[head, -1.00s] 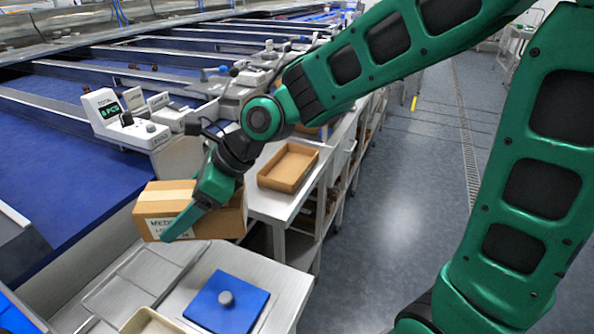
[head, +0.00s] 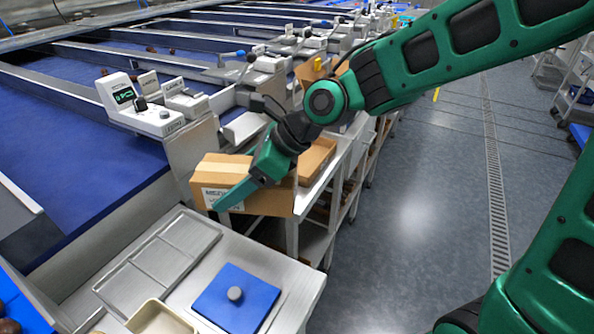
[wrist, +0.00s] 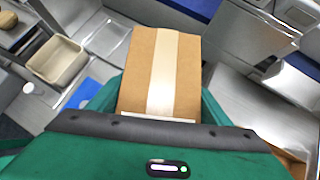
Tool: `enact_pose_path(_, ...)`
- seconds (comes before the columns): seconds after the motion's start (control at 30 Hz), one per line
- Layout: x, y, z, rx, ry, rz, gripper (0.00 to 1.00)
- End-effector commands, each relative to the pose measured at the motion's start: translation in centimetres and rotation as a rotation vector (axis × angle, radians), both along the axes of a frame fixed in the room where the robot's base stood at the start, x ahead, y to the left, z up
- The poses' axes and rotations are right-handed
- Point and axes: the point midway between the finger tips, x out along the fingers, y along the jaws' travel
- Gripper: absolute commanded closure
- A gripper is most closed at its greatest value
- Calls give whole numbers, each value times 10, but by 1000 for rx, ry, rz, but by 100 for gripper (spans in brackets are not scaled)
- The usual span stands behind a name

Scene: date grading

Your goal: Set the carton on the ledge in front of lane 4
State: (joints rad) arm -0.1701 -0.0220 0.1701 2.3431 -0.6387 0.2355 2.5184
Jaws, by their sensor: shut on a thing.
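The carton (head: 222,171) is a closed brown box with a pale tape strip and a white label reading "MEDJ…", partly covered by my gripper. My gripper (head: 243,187) is shut on the carton and holds it upright, in front of the metal bench edge beside the nearest lane's counter unit. In the wrist view the carton (wrist: 143,75) sits between both green fingers. Several blue lanes run back at the left, such as the nearest one (head: 75,140). Lane numbers are too small to read. I cannot tell whether the carton touches anything beneath.
An open cardboard tray (head: 318,156) lies on the bench behind the carton. The floor aisle (head: 420,190) at the right is clear.

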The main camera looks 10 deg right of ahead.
Motion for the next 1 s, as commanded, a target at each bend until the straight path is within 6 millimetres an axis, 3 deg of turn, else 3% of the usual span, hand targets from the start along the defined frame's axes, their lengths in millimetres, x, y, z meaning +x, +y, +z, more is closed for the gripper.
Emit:
enact_pose_path(0.6,73,-71,-61,1,1,-3,77)
enact_pose_path(0.87,81,-79,-70,1,-1,-1,77)
enact_pose_path(1.0,80,-79,-84,1,3,0,77)
